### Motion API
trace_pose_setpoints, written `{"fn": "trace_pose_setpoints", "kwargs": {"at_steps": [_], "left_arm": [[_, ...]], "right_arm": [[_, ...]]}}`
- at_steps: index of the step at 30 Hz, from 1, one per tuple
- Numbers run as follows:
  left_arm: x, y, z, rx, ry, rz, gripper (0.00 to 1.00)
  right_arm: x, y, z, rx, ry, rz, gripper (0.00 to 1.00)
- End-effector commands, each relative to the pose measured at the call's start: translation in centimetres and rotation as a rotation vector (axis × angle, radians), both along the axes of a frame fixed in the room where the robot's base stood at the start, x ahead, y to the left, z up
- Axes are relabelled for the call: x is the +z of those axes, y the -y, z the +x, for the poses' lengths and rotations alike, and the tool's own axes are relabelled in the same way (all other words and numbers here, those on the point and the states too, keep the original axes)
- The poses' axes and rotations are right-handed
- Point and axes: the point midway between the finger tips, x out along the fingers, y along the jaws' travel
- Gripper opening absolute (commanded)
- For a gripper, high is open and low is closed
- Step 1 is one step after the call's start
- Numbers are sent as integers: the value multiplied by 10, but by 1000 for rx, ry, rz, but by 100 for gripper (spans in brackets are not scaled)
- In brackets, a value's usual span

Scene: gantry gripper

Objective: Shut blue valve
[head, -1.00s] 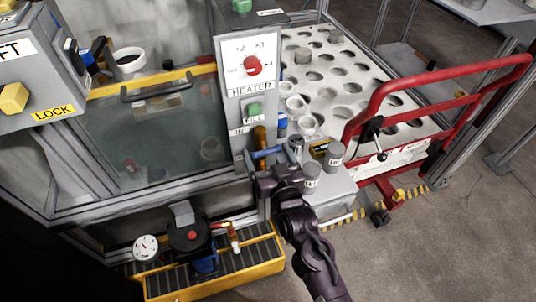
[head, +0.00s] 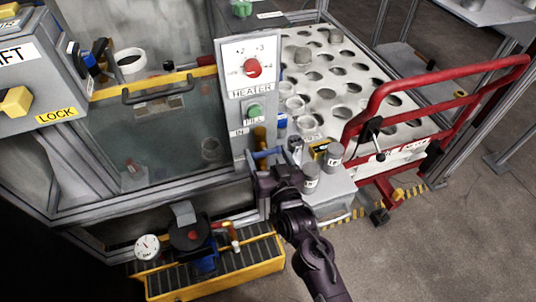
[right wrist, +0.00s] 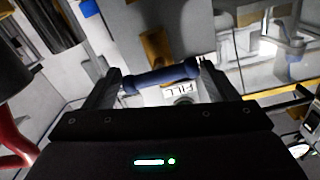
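My left gripper is not in view.
Grey jars (head: 311,178) stand close to the right of my gripper. A red rail (head: 440,92) is further right. A pump (head: 190,237) sits below left.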

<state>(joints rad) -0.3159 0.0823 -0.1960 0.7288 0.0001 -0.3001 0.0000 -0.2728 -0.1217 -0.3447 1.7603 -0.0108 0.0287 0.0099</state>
Motion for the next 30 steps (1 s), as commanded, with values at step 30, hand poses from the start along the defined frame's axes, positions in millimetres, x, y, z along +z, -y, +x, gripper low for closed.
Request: {"fn": "trace_pose_setpoints", "kwargs": {"at_steps": [30], "left_arm": [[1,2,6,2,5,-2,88]], "right_arm": [[0,24,-75,0,-1,0,85]]}}
